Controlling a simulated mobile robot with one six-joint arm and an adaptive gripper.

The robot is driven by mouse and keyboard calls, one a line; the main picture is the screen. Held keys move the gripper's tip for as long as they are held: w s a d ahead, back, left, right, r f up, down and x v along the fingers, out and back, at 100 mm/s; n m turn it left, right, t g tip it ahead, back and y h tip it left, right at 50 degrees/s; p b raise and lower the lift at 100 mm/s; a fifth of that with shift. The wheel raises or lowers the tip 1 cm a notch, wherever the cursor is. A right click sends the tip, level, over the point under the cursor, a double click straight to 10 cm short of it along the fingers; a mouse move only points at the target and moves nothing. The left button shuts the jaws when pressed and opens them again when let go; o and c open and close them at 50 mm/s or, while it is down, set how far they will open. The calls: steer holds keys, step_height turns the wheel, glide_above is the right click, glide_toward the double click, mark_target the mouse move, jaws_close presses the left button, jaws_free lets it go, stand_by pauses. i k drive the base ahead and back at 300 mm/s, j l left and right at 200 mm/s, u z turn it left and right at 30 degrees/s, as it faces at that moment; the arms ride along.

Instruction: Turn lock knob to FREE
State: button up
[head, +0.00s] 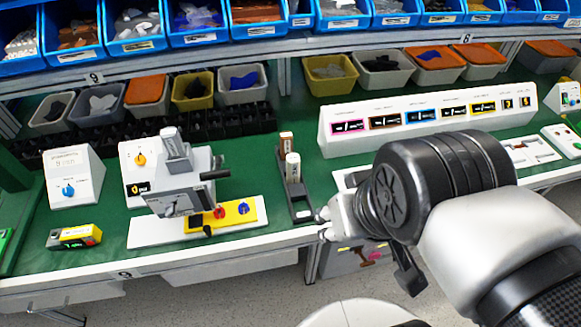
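I cannot read a FREE mark anywhere, so I cannot tell for sure which knob is the lock knob. A yellow block (200,223) on a white plate carries a red knob (219,212) and a blue knob (243,208). A white box at the left has a blue knob (68,190), and another white box has an orange knob (140,158). My gripper (325,225) is at the table's front edge, right of the yellow block and apart from all these knobs. My wrist hides most of it, so its opening does not show.
A grey machine with a black handle (215,174) stands over the yellow block's left part. A dark holder (302,212) with upright pieces stands close beside my gripper. A long white panel (430,120) is behind my arm. Bins line the back; green table shows between fixtures.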

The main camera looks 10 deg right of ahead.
mark_target(171, 208)
steer(key=j+u, duration=0.15)
steer(key=u, duration=0.2)
steer(key=j+u, duration=0.1)
steer(key=u, duration=0.25)
steer(key=j+u, duration=0.1)
steer(key=u, duration=0.2)
